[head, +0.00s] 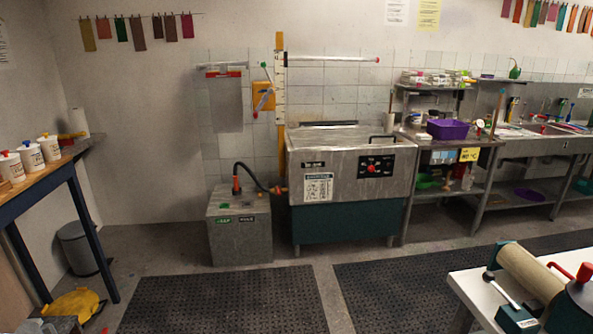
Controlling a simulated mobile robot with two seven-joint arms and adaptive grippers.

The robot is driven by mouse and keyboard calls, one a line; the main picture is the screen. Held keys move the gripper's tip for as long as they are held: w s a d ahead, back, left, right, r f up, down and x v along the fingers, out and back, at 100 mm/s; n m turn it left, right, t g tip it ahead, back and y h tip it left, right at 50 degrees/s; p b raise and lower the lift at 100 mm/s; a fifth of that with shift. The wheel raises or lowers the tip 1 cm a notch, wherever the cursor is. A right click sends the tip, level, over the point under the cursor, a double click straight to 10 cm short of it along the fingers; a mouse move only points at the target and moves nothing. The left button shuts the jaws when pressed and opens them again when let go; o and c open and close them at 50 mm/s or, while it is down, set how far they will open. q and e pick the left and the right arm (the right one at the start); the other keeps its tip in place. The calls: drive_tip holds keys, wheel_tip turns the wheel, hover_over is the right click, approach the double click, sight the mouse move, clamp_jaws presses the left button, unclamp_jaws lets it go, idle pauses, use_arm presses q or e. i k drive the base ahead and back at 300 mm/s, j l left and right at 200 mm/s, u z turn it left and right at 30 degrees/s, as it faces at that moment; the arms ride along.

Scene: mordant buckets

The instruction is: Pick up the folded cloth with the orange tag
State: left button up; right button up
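I cannot make out a folded cloth with an orange tag in the head view. Several white buckets with coloured lid knobs stand on the wooden-topped table (50,167) at the left; one white bucket (31,158) has a blue mark. A yellow thing (75,303) lies low at the bottom left, and I cannot tell what it is. Neither of my grippers shows.
A steel machine (345,182) with a teal base and a grey box (240,228) stand at the back wall. A grey bin (77,247) stands by the left wall. A white table (470,286) with a roller is at lower right. Dark mats (220,300) cover open floor.

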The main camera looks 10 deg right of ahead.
sight(420, 136)
drive_tip(key=i+j, duration=0.1)
drive_tip(key=i, duration=1.55)
drive_tip(key=i+l+z, duration=0.1)
drive_tip(key=i+z, duration=0.4)
drive_tip(key=i, duration=0.2)
drive_tip(key=i+j+z, duration=0.15)
drive_tip(key=i+z, duration=0.35)
drive_tip(key=i, duration=0.15)
drive_tip(key=i+l+z, duration=0.1)
drive_tip(key=i+z, duration=0.35)
drive_tip(key=i, duration=0.25)
drive_tip(key=i+j+z, duration=0.15)
drive_tip(key=i+z, duration=0.25)
drive_tip(key=i, duration=0.3)
